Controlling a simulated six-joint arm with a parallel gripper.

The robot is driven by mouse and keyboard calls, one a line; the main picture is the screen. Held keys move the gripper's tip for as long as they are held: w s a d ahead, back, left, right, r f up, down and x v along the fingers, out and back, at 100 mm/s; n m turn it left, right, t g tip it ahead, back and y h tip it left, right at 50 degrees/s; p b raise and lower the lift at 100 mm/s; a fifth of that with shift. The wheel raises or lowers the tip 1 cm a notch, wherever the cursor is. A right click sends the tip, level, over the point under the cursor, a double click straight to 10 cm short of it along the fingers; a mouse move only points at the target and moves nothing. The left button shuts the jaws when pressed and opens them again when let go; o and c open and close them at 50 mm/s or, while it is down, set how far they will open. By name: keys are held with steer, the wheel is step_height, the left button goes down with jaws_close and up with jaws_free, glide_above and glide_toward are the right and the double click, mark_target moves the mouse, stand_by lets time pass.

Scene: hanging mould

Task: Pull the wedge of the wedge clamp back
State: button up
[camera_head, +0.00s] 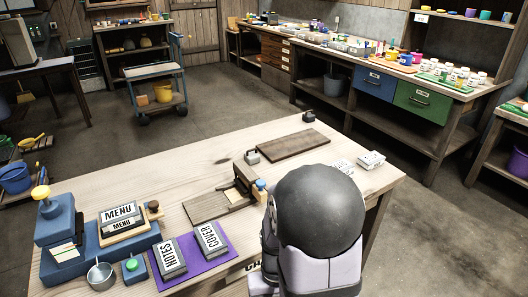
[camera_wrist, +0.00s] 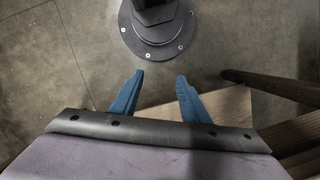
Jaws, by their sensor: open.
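What looks like the wedge clamp (camera_head: 243,178) stands upright at the right end of a brown board on the wooden table, in the head view. A small block with a blue part and a tan top (camera_head: 261,186) sits beside it; I cannot tell whether this is the wedge. My grey arm link covers the area just right of the clamp. My gripper (camera_wrist: 160,78) is open and empty in the wrist view. Its two blue fingers point over the floor near the table edge, apart from the clamp. The gripper is hidden in the head view.
The wooden table (camera_head: 120,187) also bears a blue press (camera_head: 55,222), MENU blocks (camera_head: 122,218), NOTES (camera_head: 168,258) and COVER (camera_head: 210,240) blocks on a purple mat, a metal cup (camera_head: 101,276) and a dark board (camera_head: 293,146). White labelled blocks (camera_head: 371,159) lie at the right.

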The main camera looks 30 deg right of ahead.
steer(key=w+d+r+m+p, duration=0.1)
steer(key=w+d+r+p, duration=0.1)
steer(key=r+p, duration=0.4)
steer(key=w+d+r+m+p, duration=0.1)
steer(key=d+r+p, duration=0.1)
steer(key=r+p, duration=0.4)
step_height(320, 180, up, 16)
steer(key=m+t+y+p, duration=0.2)
steer(key=m+t+p, duration=0.4)
steer(key=m+p, duration=0.95)
glide_above(261, 182)
steer(key=s+d+b, duration=0.3)
steer(key=b, duration=0.1)
steer(key=m, duration=0.5)
steer(key=shift+w+a, duration=0.15)
steer(key=shift+w, duration=0.1)
steer(key=shift+f, duration=0.1)
steer(key=shift+p+x, duration=1.15)
steer(key=shift+x, duration=2.45)
steer(key=shift+s, duration=0.1)
